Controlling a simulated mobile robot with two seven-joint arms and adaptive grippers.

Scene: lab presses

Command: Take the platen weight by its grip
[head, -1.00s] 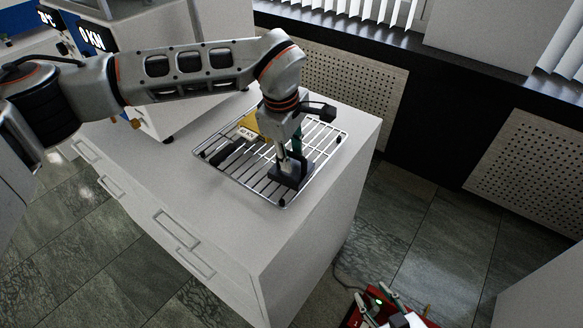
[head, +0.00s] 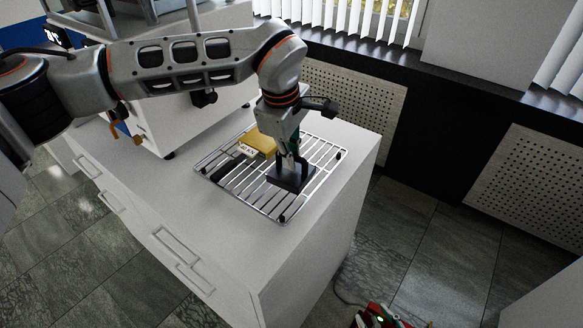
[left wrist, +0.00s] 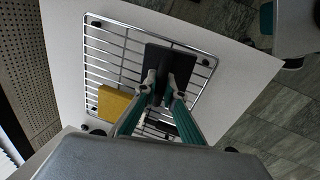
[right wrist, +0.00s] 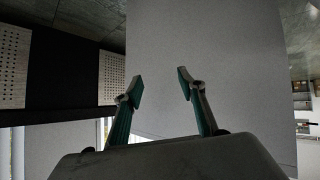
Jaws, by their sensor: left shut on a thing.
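The platen weight, a dark block (head: 291,178) with an upright grip, is at the right part of the wire rack (head: 262,206). It also shows in the left wrist view (left wrist: 157,55). My left gripper (head: 291,158) is above it, shut on its grip. In the left wrist view its two fingers (left wrist: 163,84) press on the grip from both sides. The block looks level and seems slightly above the rack wires; the gap is hard to judge. My right gripper (right wrist: 160,88) is open and empty in the right wrist view.
A yellow block (head: 260,141) and a white label card (head: 247,150) lie on the rack left of the weight, with a dark bar (head: 229,173) in front. A white press (head: 180,122) stands at the left on the white cabinet (head: 225,240). The cabinet top's right side is clear.

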